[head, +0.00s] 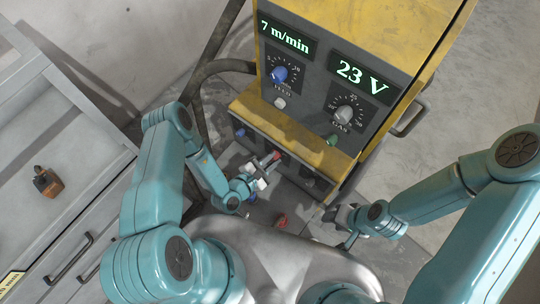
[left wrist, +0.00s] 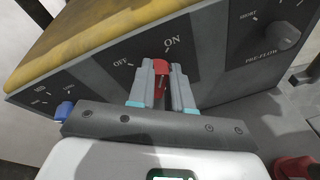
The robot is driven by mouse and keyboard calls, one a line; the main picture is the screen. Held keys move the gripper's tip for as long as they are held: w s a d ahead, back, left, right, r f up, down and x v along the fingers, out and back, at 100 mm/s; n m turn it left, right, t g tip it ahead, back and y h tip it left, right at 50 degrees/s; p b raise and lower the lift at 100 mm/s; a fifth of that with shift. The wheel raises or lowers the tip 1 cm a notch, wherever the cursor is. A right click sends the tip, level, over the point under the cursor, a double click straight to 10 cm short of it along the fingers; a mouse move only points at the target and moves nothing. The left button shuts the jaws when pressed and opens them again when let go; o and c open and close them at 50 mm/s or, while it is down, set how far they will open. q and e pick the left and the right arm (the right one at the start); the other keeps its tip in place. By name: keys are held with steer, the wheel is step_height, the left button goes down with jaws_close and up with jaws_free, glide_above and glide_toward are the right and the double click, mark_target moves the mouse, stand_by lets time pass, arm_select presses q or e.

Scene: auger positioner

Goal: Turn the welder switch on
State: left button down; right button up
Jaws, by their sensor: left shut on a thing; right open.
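The yellow and dark grey welder (head: 322,105) stands at the upper middle of the head view, its displays lit with "7 m/min" and "23 V". Its red switch (left wrist: 160,70) is on the lower panel, between the OFF and ON labels in the left wrist view. The red switch lever (head: 274,156) also shows in the head view. My left gripper (left wrist: 161,90) is shut on the red switch, one finger on each side. The lever's tip lies just below the ON label; its exact setting is partly hidden by the fingers. My right gripper (head: 336,214) is open and empty, below the welder's lower right corner.
The welder face has a blue knob (head: 280,74), a grey knob (head: 343,114) and a green knob (head: 333,139). A grey drawer cabinet (head: 50,185) stands at left with a small brown object (head: 47,182) on top. Floor at right is clear.

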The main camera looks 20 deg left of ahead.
arm_select(q)
steer(key=shift+s+d+f+m+y+p, duration=0.1)
steer(key=shift+d+m+y+p, duration=0.15)
steer(key=shift+m+y+p, duration=0.65)
steer(key=shift+m+h, duration=0.3)
steer(key=c, duration=1.1)
jaws_free()
steer(key=shift+o, duration=0.2)
steer(key=p+v, duration=0.2)
steer(key=v, duration=1.4)
steer(key=shift+s+p, duration=0.2)
steer(key=shift+p, duration=0.1)
